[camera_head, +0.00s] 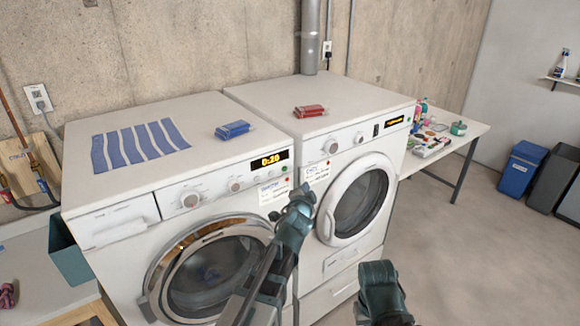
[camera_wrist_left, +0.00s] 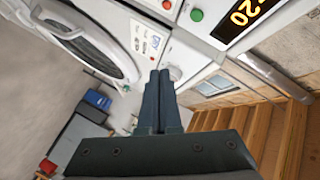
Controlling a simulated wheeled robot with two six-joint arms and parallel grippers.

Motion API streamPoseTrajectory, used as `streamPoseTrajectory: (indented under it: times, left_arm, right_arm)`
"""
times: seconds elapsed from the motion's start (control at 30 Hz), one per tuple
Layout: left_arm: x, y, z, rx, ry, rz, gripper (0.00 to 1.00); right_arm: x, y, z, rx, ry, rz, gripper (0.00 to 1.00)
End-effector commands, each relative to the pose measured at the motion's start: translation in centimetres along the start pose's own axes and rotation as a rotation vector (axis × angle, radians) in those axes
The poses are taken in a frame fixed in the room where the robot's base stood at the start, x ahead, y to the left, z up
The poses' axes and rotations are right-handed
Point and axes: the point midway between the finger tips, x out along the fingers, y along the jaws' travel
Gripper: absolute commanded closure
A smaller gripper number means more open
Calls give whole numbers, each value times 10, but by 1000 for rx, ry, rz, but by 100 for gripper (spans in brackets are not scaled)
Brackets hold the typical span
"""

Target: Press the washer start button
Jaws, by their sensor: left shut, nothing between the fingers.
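The left white front-loading machine (camera_head: 120,222) has a lit display (camera_head: 270,161) reading 0:20, two knobs and a round glass door. In the left wrist view a green round button (camera_wrist_left: 196,15) sits beside the display (camera_wrist_left: 243,14), with a red button (camera_wrist_left: 167,4) near it. My left gripper (camera_head: 302,192) is shut and empty, in front of the panel's right end. Its closed fingertips (camera_wrist_left: 162,76) appear below the green button in the wrist view, apart from it in the picture. My right gripper (camera_head: 382,285) is low at the front right; its fingers are not clear.
A second white machine (camera_head: 400,165) with a round door stands against the right side. A blue packet (camera_head: 232,129) and a red packet (camera_head: 309,111) lie on the tops. A cluttered side table (camera_head: 465,130) and bins (camera_head: 520,168) are at right. Open floor lies front right.

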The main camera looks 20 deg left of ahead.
Motion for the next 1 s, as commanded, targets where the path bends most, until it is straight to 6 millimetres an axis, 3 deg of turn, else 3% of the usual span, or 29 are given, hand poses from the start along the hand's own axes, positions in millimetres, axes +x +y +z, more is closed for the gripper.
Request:
streamPoseTrajectory:
  times: [0.37, 1.0]
  left_arm:
    - [5, -2, 3, -3, -2, 1, 100]
    - [56, -40, 41, -4, -3, 1, 100]
  right_arm:
    - [0, 0, 0, 0, 0, 0, 100]
    - [0, 0, 0, 0, 0, 0, 100]
